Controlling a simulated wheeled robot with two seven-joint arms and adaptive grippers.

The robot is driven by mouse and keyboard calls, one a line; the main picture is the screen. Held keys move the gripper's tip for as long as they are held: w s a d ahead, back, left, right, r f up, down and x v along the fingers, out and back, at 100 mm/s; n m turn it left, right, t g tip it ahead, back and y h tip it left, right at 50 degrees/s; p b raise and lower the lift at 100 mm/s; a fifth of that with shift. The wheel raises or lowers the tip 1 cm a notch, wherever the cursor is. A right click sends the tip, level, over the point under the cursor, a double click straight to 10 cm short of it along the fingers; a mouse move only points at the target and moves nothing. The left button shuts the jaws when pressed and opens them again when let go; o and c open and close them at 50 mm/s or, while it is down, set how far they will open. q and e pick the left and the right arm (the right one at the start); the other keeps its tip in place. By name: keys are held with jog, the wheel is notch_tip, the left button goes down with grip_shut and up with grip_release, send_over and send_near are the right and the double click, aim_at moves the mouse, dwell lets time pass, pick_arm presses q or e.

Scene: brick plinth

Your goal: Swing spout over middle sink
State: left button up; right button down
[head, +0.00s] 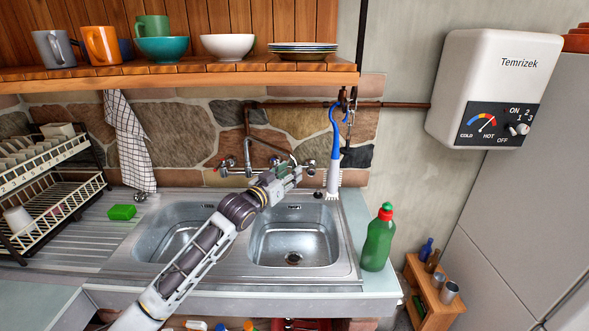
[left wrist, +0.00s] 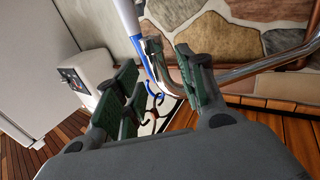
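The metal spout (head: 270,146) of the wall tap runs to the right, its outer end close to my left gripper near the right basin's back edge. The sink has a left basin (head: 165,243) and a right basin (head: 296,242); my left arm crosses in front of the strip between them. My left gripper (head: 292,172) is open. In the left wrist view the chrome spout (left wrist: 235,72) bends, and its end part lies between the open fingers (left wrist: 157,64); I cannot tell if they touch it. My right gripper is not in view.
A blue-handled brush (head: 334,150) hangs right of the tap. A green bottle (head: 378,238) stands right of the sink. A green sponge (head: 122,212) and a dish rack (head: 45,190) are at left. A wooden shelf (head: 200,77) with crockery hangs above.

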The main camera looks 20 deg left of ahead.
aim_at(294, 167)
pick_arm(q)
jog(key=shift+x, duration=1.7)
grip_shut()
